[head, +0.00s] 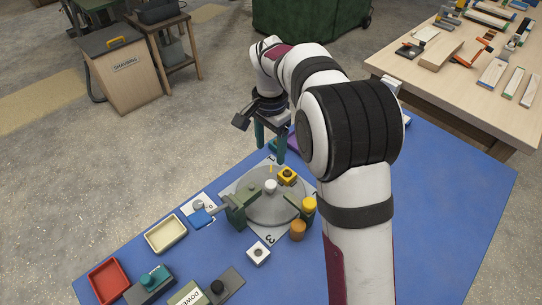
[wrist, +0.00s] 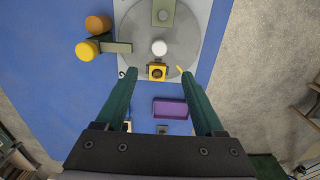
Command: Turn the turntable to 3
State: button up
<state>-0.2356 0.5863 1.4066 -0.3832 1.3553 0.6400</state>
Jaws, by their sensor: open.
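The turntable (head: 262,211) is a round grey disc on a pale base plate; its disc also shows in the wrist view (wrist: 133,27). A white knob (head: 270,187) stands on it. A yellow block with a dark hole (head: 287,175) sits at the disc's far edge, beside a small yellow pointer (head: 270,169). A label that looks like 1 lies past the pointer, and a 3 is printed on the near side. A green block (head: 238,210) stands at the disc's left. My gripper (head: 269,146) is open and empty, above the far edge; its teal fingers are apart in the wrist view (wrist: 159,76).
A green arm with a yellow knob (head: 308,205) and an orange cylinder (head: 298,230) stand at the disc's right. A purple tray (wrist: 170,108) lies beyond the turntable. Cream (head: 166,234) and red (head: 109,281) trays lie left. My arm hides the mat's right part.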

aim_at(270, 183)
notch_tip(270, 183, down, 14)
jog(key=shift+r, duration=0.2)
grip_shut()
dwell(1.3)
